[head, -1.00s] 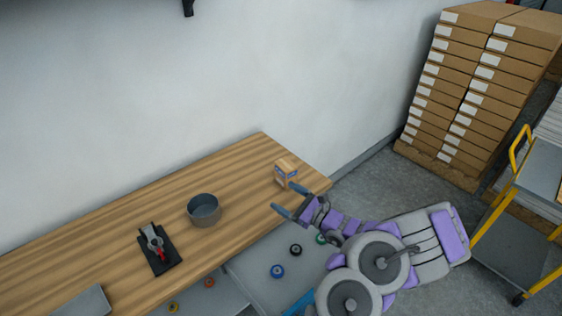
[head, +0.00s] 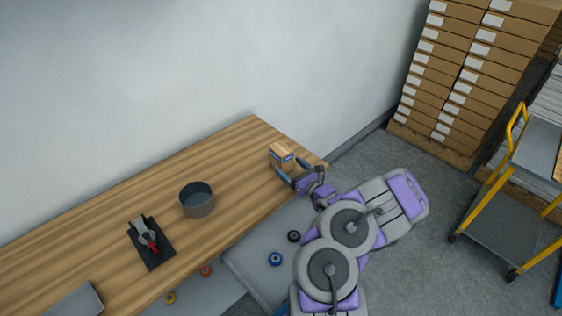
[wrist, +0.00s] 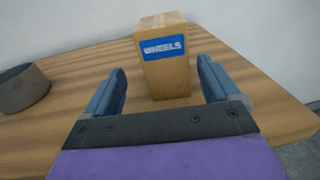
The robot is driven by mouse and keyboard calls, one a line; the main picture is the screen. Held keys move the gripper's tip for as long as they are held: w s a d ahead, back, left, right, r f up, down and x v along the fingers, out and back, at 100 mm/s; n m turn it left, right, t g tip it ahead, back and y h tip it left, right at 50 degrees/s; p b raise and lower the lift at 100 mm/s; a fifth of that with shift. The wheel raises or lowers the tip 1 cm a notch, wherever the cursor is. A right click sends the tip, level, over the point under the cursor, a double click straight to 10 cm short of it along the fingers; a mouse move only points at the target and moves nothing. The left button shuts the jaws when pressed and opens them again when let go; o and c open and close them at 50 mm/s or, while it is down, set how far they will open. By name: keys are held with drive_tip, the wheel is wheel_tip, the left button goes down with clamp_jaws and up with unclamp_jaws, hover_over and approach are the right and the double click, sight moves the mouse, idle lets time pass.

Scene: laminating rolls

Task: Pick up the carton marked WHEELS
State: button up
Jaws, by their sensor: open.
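The carton (head: 281,155) is a small brown box with a blue label. It stands upright on the wooden bench (head: 125,200) near the bench's right end. In the wrist view the carton (wrist: 163,75) shows the word WHEELS in white on blue, facing me. My gripper (head: 287,170) is at the carton's near side, over the bench edge. In the wrist view my gripper (wrist: 162,88) is open, with one blue finger to the left of the carton and one to the right. Gaps show between the carton and both fingers. The carton's lower front reaches close to the gripper's dark palm bar.
A grey round bowl (head: 197,199) stands left of the carton; it also shows in the wrist view (wrist: 20,88). A black-based tool with a red part (head: 150,243) lies further left. The wall is behind the bench. A yellow-framed cart (head: 497,200) and stacked boxes (head: 465,80) stand at right.

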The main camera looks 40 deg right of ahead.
sight(281, 156)
drive_tip(key=shift+w+d+f, duration=0.1)
drive_tip(key=shift+w+d, duration=0.15)
drive_tip(key=shift+w, duration=0.7)
drive_tip(key=shift+w+a+b, duration=0.15)
drive_tip(key=shift+w+b, duration=0.15)
drive_tip(key=shift+w, duration=0.1)
drive_tip(key=w+b, duration=0.1)
drive_tip(key=w, duration=0.3)
drive_tip(key=shift+b, duration=0.3)
drive_tip(key=shift+w+d+r, duration=0.2)
drive_tip(key=shift+w+d, duration=0.15)
drive_tip(key=c, duration=1.2)
drive_tip(key=shift+r, duration=0.15)
drive_tip(key=shift+c, duration=0.2)
